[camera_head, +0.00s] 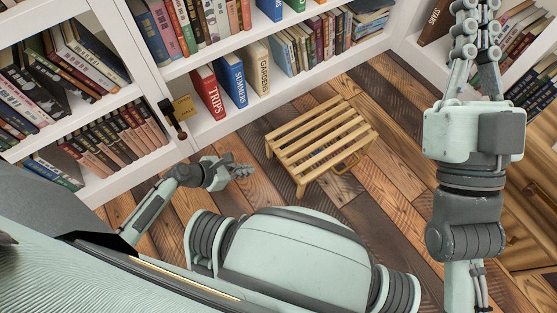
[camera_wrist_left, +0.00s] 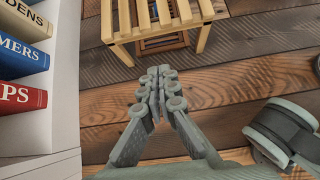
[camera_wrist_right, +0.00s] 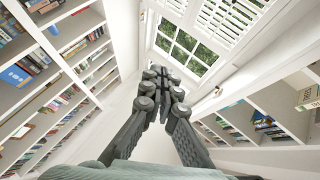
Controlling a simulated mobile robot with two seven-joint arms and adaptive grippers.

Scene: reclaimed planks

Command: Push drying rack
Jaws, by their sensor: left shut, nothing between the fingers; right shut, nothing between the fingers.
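The drying rack (camera_head: 318,141) is a low slatted wooden stand on the plank floor, in the middle of the head view. It also shows at the top of the left wrist view (camera_wrist_left: 160,22), with its legs down on the floor. My left gripper (camera_head: 243,170) is shut and empty, low over the floor to the left of the rack and apart from it. In the left wrist view its fingertips (camera_wrist_left: 160,73) point toward the rack. My right gripper (camera_head: 477,12) is shut and empty, raised at the right. In the right wrist view its fingertips (camera_wrist_right: 162,73) point toward a window.
White bookshelves (camera_head: 168,70) stand behind and left of the rack. Upright books, including a red one (camera_head: 207,93) and a blue one (camera_head: 232,86), are on the lowest shelf. A wooden drawer unit (camera_head: 533,210) is at the right. Bare plank floor (camera_head: 385,200) lies right of the rack.

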